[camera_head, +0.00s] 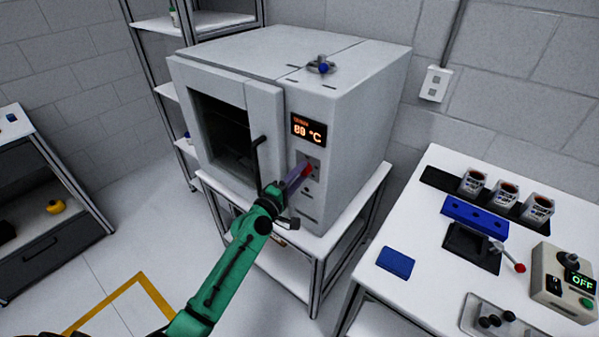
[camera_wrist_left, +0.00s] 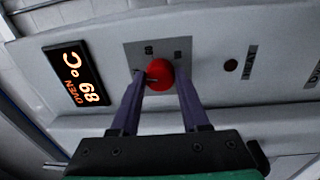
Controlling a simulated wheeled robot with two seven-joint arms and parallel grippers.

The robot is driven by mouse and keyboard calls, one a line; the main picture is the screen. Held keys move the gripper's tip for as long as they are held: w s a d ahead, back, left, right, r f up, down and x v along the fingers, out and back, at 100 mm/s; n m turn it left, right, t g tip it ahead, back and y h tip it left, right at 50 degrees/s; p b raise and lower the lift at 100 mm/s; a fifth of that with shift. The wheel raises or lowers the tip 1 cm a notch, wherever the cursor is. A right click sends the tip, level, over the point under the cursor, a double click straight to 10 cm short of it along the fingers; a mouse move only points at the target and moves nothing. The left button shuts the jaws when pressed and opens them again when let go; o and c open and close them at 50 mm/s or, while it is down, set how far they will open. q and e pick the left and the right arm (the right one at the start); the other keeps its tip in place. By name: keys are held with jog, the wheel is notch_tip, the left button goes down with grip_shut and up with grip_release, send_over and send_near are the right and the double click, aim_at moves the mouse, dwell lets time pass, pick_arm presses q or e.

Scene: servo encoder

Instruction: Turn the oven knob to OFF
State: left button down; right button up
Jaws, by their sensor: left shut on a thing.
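The grey oven (camera_head: 345,110) stands on a metal frame with its door shut. Its orange display (camera_head: 308,130) is lit and shows a Celsius reading; it also shows in the left wrist view (camera_wrist_left: 78,78). The red knob (camera_head: 307,170) is on the panel below the display. In the left wrist view the knob (camera_wrist_left: 160,74) sits between my purple fingertips, with a dark pointer mark on its left part. My left gripper (camera_head: 303,172) is shut on the knob, one finger on each side. My right gripper is not in view.
The black door handle (camera_head: 257,165) is just left of my left gripper. A white table (camera_head: 420,210) at the right holds cups, blue parts, a red-tipped lever (camera_head: 520,267) and a control box (camera_head: 565,285) reading OFF. Shelves stand at the left.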

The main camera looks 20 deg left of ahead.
pick_arm(q)
jog(key=shift+r+n+p, duration=0.1)
jog(key=shift+n+p, duration=0.3)
jog(key=shift+n, duration=0.9)
jog(key=shift+c, duration=2)
grip_release()
jog(key=b+v, duration=0.3)
jog(key=v, duration=1.1)
jog(key=shift+s+b, duration=0.3)
jog(key=shift+b, duration=0.05)
